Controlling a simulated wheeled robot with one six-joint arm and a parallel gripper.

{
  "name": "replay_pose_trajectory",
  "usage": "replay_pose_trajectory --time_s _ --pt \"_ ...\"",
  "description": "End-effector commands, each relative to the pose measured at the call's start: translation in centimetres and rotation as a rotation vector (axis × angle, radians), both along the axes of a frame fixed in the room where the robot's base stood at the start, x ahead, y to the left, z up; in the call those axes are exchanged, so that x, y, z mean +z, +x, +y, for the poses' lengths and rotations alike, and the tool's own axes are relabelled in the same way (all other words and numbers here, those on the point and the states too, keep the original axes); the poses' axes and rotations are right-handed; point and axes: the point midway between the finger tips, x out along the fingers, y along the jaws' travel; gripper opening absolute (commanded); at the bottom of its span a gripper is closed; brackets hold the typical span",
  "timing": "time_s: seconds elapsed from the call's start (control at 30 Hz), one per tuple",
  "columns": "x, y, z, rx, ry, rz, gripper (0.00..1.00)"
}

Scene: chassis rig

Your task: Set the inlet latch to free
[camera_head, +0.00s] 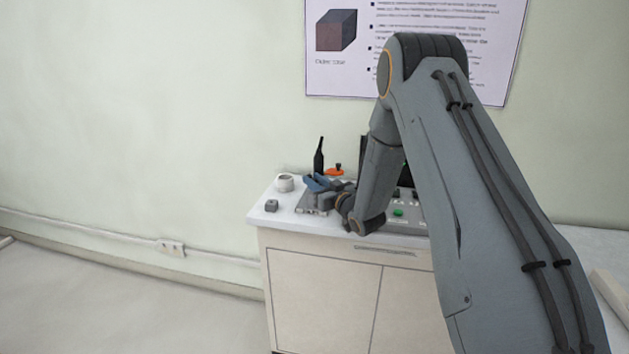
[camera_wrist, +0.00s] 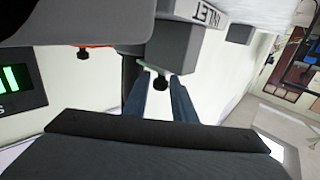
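In the wrist view, a white label reading INLET (camera_wrist: 208,15) sits on a fixture with a grey block (camera_wrist: 176,45), seen turned over. In the head view my gripper (camera_head: 315,183) is low over the left part of the cabinet top; the latch itself is not clear there.
A green button (camera_head: 398,212) is on a panel at right. My arm hides much of the right side.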

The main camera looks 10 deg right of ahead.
Motion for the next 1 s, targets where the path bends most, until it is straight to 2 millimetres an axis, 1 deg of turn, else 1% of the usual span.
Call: replay_pose_trajectory --time_s 0.27,0.4,0.63,0.83,1.0 --pt "-0.1 0.1 0.1 0.000 0.000 0.001 0.24" --pt "0.0 0.1 0.1 0.000 0.000 0.001 0.01" --pt "0.0 0.0 0.1 0.000 0.000 0.001 0.00" --pt "-0.1 -2.1 1.1 0.002 0.000 0.003 0.00" --pt "-0.1 -2.3 1.2 0.002 -0.001 0.002 0.00"
